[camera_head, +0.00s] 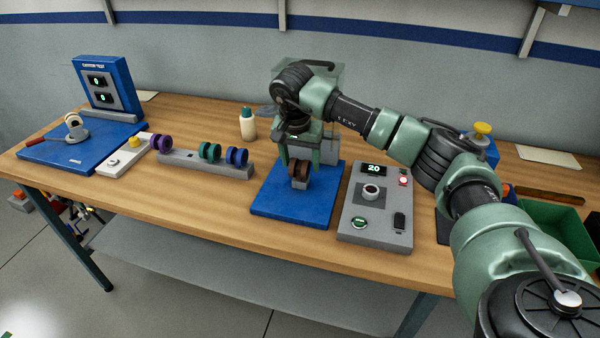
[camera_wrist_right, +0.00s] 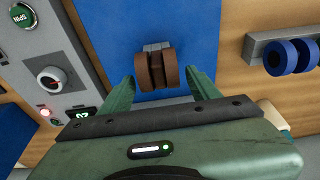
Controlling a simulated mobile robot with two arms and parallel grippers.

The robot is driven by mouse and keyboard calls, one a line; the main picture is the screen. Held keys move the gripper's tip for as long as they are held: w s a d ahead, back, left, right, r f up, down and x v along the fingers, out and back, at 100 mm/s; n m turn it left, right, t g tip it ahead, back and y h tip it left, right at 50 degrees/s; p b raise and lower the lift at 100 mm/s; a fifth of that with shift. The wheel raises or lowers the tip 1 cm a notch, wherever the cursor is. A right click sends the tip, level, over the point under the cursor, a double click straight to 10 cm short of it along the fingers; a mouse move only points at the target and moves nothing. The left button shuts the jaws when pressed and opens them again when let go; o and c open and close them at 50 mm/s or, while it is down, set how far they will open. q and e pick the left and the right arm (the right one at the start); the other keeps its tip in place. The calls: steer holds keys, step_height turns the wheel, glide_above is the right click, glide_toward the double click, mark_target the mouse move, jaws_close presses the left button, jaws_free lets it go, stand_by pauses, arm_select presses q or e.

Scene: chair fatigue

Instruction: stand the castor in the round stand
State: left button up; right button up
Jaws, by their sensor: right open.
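A brown twin-wheel castor (camera_head: 300,174) stands in a small grey holder on a blue plate (camera_head: 262,204) at the middle of the bench. My right gripper (camera_head: 305,155) points down over it, open. In the right wrist view the brown castor (camera_wrist_right: 156,70) lies between the two green fingers, with a gap on each side. A round grey stand (camera_head: 78,138) is on the blue board at the far left, with a cream wheel (camera_head: 73,120) at it; how they fit is too small to tell. My left gripper is not in view.
A grey rack (camera_head: 205,165) bears purple (camera_head: 162,143), green (camera_head: 210,151) and blue (camera_head: 237,156) castors. A grey control box (camera_head: 376,218) reading 20 stands right of the blue plate. A white bottle (camera_head: 247,124) stands behind the rack. A green tray (camera_head: 548,218) is at right.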

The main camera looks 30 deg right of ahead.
steer(key=c, duration=1.2)
steer(key=shift+r+p, duration=1.45)
steer(key=shift+r, duration=0.35)
steer(key=shift+r+p, duration=1.65)
steer(key=shift+r, duration=0.35)
steer(key=shift+a, duration=0.1)
